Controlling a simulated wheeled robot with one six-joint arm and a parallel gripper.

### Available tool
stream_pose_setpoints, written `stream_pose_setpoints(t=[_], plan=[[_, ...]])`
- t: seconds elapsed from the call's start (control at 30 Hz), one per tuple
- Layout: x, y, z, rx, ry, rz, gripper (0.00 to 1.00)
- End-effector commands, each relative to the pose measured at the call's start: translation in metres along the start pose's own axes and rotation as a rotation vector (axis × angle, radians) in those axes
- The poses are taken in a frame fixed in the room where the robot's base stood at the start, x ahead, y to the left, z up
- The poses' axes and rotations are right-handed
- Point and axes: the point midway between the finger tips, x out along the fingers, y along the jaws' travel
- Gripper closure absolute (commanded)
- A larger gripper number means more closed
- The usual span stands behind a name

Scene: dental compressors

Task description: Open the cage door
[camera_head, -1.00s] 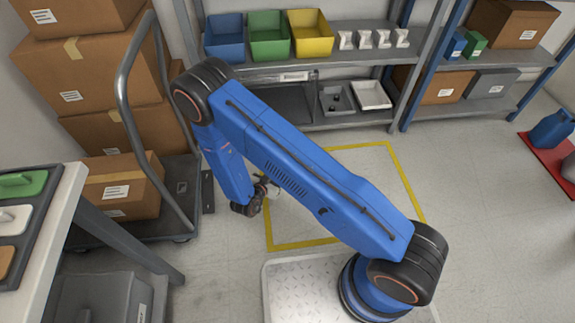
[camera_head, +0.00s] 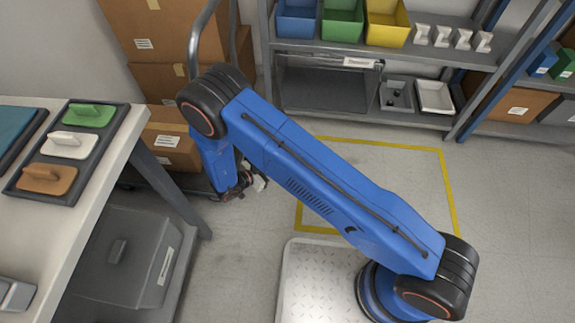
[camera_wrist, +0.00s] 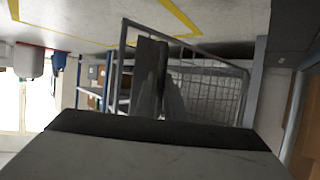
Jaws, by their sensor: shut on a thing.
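My gripper (camera_head: 250,184) hangs low at the end of my blue arm, left of the yellow floor outline. A small pale thing shows at its tip; its shape is too small to make out. In the wrist view, dark, narrow finger-like parts (camera_wrist: 152,75) stand in front of a grey tubular frame with wire mesh (camera_wrist: 212,92), which looks like a cage panel or door. I cannot tell whether they touch it. In the head view, a dark box-like enclosure (camera_head: 325,88) with a label sits on the lower shelf; it may be the cage. No door handle is clear.
A grey shelf unit holds blue, green and yellow bins (camera_head: 343,22) and small trays (camera_head: 434,97). Cardboard boxes (camera_head: 160,72) are stacked behind a cart with a grey handle. A worktable (camera_head: 100,210) stands at the left. The floor inside the yellow outline (camera_head: 400,146) looks clear.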

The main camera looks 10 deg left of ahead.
Motion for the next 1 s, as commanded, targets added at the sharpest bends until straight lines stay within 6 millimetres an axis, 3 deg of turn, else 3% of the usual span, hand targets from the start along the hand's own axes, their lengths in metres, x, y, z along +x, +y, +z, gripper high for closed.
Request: stream_pose_setpoints(t=[0.57,0.6,1.0], plan=[[-0.0088,-0.0106,0.0029,0.0,0.001,-0.002,1.0],[-0.0088,-0.0106,0.0028,0.0,0.001,-0.002,0.84],[-0.0108,-0.0098,-0.001,0.001,0.001,-0.001,0.83]])
